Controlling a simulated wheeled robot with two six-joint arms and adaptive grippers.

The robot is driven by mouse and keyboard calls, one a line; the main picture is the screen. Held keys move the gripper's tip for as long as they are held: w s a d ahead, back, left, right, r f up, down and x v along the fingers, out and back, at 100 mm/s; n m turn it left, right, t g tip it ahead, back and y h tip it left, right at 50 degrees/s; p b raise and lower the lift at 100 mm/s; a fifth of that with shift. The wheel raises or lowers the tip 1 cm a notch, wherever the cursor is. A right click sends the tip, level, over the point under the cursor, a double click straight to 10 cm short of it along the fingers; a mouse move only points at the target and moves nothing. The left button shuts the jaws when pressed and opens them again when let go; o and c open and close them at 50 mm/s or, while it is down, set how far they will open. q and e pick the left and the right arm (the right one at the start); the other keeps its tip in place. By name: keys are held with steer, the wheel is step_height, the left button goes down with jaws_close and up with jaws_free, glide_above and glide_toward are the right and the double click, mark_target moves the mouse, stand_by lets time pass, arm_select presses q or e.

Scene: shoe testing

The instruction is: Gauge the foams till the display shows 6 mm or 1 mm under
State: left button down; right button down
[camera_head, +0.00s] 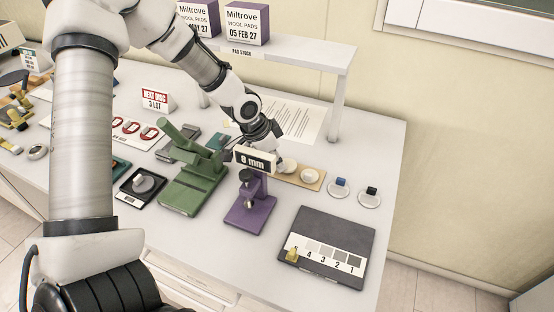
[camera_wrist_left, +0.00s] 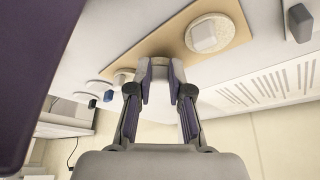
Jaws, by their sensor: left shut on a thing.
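The purple gauge (camera_head: 249,205) stands on the white table. Its display (camera_head: 255,159) appears to read 8 mm, though the digit is small. A tan board (camera_head: 316,185) right behind it bears round pale foams with knobs; one foam (camera_head: 310,175) is free of the gripper and also shows in the left wrist view (camera_wrist_left: 222,42). My right gripper is not in view.
A green press (camera_head: 190,185) and a black scale (camera_head: 140,187) stand left of the gauge. Discs with a blue knob (camera_head: 339,187) and a black knob (camera_head: 369,196) lie right. A dark numbered board (camera_head: 335,225) bears a brass piece (camera_head: 292,254). A shelf (camera_head: 300,55) stands behind.

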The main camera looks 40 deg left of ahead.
arm_select(q)
steer(key=shift+f+b, duration=0.45)
steer(key=shift+f, duration=0.15)
steer(key=c, duration=1)
jaws_free()
steer(key=shift+r, duration=0.15)
